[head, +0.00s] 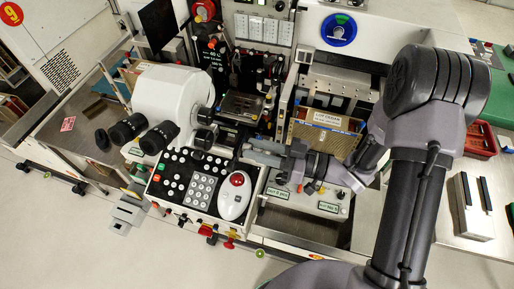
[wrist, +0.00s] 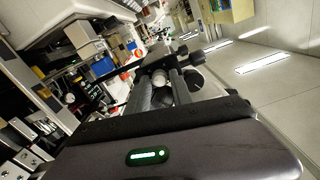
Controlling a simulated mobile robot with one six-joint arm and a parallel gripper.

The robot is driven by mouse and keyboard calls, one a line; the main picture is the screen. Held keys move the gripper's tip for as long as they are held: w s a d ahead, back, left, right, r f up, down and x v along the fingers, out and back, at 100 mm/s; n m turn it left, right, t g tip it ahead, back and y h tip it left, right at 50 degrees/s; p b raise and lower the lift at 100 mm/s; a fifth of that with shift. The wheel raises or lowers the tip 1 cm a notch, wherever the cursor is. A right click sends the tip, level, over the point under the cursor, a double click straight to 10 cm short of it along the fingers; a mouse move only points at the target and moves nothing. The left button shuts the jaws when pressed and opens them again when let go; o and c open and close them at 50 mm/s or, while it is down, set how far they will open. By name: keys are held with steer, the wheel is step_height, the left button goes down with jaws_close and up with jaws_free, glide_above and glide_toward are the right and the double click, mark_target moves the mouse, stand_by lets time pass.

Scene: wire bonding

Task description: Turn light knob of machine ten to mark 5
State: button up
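My gripper (head: 247,150) is in the middle of the head view, over the machine and just above the rear edge of its keypad panel. It points left toward the white microscope head (head: 170,98). Its two fingers look parted, with nothing held between them. In the wrist view the fingers (wrist: 162,80) reach forward, and dark and pale round parts show beyond and between them. I cannot tell which knob is the light knob, and no mark 5 is readable.
A button panel (head: 195,187) with a red-topped white mouse-like controller (head: 236,195) lies below my gripper. Black eyepieces (head: 128,128) stick out at left. A red round sign with a 9 (head: 11,14) is at the far left. A red tray (head: 481,140) is at right.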

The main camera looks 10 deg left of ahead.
jaws_close()
steer(key=shift+s+f+n+b, duration=0.1)
steer(key=shift+n+b, duration=3.8)
steer(key=shift+n, duration=1.6)
steer(key=shift+f+n+b, duration=0.1)
steer(key=shift+n+b, duration=3.75)
steer(key=shift+n, duration=1.65)
steer(key=shift+r, duration=0.1)
steer(key=shift+o, duration=2.3)
jaws_free()
